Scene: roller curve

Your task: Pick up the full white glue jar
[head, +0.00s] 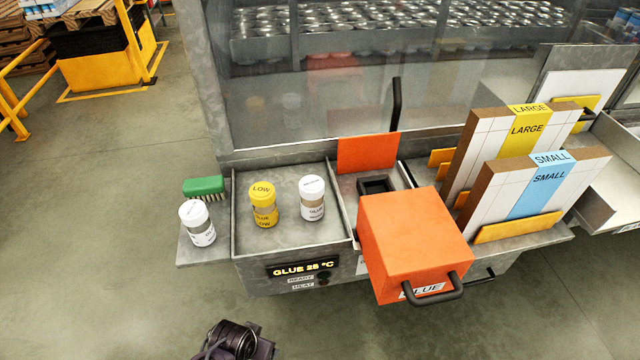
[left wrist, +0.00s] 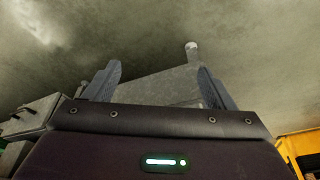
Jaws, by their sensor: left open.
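Two white-capped jars show in the head view. One white jar (head: 197,224) stands on the grey side ledge at the left. The other white jar (head: 312,199) stands in the grey metal tray, right of a yellow jar (head: 264,205) marked LOW. I cannot read from the small labels which white jar is full. My left gripper (left wrist: 162,80) is open and empty in the left wrist view, its fingers spread. In the head view, a dark part of my left arm shows at the bottom, well short of the jars. My right gripper is not in view.
A green brush (head: 203,186) lies behind the left white jar. The tray (head: 290,236) has raised walls. An orange box (head: 415,235) with a black handle stands to its right, beside LARGE and SMALL cartons. A clear panel rises behind. Floor in front is free.

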